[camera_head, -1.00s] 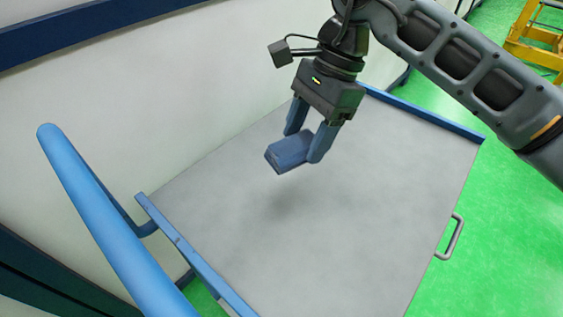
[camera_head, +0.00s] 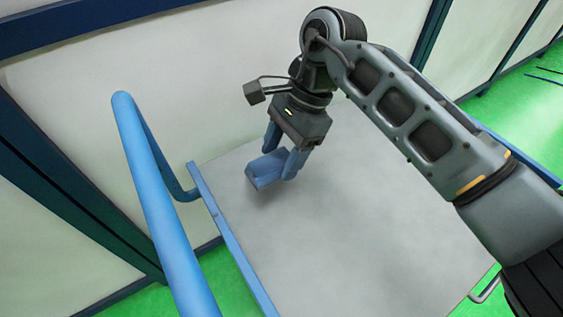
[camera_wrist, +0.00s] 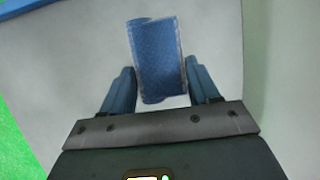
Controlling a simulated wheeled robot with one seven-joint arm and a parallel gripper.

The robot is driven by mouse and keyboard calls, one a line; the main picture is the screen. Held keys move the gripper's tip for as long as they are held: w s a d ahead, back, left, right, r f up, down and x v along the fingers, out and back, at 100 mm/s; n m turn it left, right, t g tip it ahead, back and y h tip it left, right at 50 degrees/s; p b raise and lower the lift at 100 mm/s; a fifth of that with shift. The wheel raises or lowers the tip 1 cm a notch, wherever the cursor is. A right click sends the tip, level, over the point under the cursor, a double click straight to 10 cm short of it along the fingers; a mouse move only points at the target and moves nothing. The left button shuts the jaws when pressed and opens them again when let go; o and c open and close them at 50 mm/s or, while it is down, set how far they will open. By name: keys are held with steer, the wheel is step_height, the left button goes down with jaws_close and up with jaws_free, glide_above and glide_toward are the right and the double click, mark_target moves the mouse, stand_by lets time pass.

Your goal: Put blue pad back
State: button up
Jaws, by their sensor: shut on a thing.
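The blue pad (camera_head: 264,172) is a small blue block held at the tips of my gripper (camera_head: 281,163), over the grey top of a cart (camera_head: 350,240). In the wrist view the pad (camera_wrist: 158,60) sits between the two blue fingers of my gripper (camera_wrist: 160,82), slightly tilted. The fingers are shut on its sides. In the head view the pad appears above the left part of the cart top, near its blue edge. How high it is above the surface is hard to tell.
A blue handle rail (camera_head: 160,200) stands at the cart's left end. A pale wall (camera_head: 220,100) rises behind the cart. The rest of the grey top is bare. Green floor (camera_head: 225,285) shows around it.

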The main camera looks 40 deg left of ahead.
mark_target(285, 155)
step_height(285, 155, down, 3)
steer(key=shift+s+a+f+p, duration=0.1)
steer(key=shift+f+p, duration=0.1)
steer(key=shift+p, duration=0.15)
steer(key=shift+f, duration=0.35)
steer(key=shift+f, duration=0.2)
steer(key=o, duration=1.2)
steer(key=shift+r, duration=0.15)
steer(key=b+v, duration=0.2)
steer(key=v, duration=1)
